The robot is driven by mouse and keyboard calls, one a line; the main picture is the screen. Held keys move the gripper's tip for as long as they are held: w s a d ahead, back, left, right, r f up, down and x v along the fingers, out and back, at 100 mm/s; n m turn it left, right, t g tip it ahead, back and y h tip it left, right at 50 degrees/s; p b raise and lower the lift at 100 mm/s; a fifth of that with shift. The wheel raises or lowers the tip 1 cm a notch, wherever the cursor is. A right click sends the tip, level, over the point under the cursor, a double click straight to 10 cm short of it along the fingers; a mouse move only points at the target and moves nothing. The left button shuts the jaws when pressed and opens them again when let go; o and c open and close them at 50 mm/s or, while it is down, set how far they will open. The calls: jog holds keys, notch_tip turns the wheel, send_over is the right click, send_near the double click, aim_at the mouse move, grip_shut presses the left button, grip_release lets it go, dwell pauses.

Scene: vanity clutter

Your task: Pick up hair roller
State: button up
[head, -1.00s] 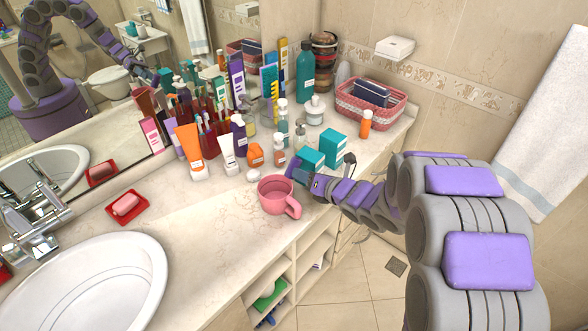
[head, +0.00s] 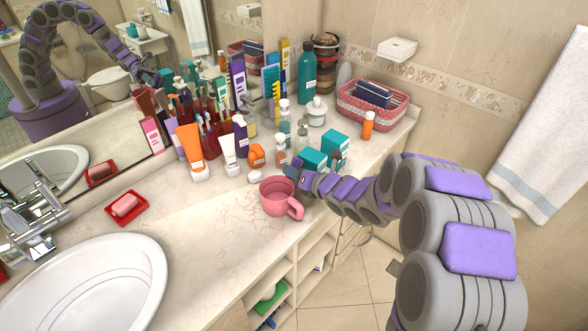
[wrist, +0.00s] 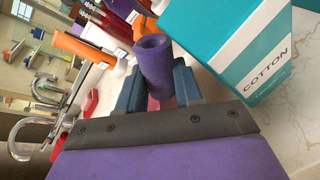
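The hair roller (wrist: 157,68) is a purple hollow tube in the wrist view, with its open end toward the top. My gripper (wrist: 160,85) has its blue fingers on either side of the roller, and they appear to touch it. In the head view my gripper (head: 293,172) is low over the counter between the pink mug (head: 279,198) and a teal box. The roller cannot be made out clearly in the head view.
The teal cotton box (wrist: 235,40) stands close on the right in the wrist view. A small orange bottle (head: 256,155) and a white tube (head: 229,155) stand left of my gripper. Several bottles and a pink basket (head: 371,103) are behind.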

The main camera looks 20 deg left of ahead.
aim_at(297, 163)
jog(key=shift+d, duration=0.2)
jog(key=c, duration=0.4)
jog(key=shift+r, duration=0.15)
jog(key=shift+r+p, duration=0.35)
jog(key=shift+r, duration=1.35)
jog(key=shift+s+d+r, duration=0.25)
jog(key=shift+s+d, duration=1.6)
jog(key=shift+s, duration=0.05)
jog(key=shift+s+d+r, duration=0.2)
jog(key=shift+s+d, duration=1.65)
jog(key=shift+s, duration=0.05)
jog(key=shift+s+d+r, duration=0.25)
jog(key=shift+s+d, duration=1.6)
jog(key=shift+s, duration=0.05)
jog(key=shift+a+p, duration=0.1)
jog(key=shift+p, duration=0.2)
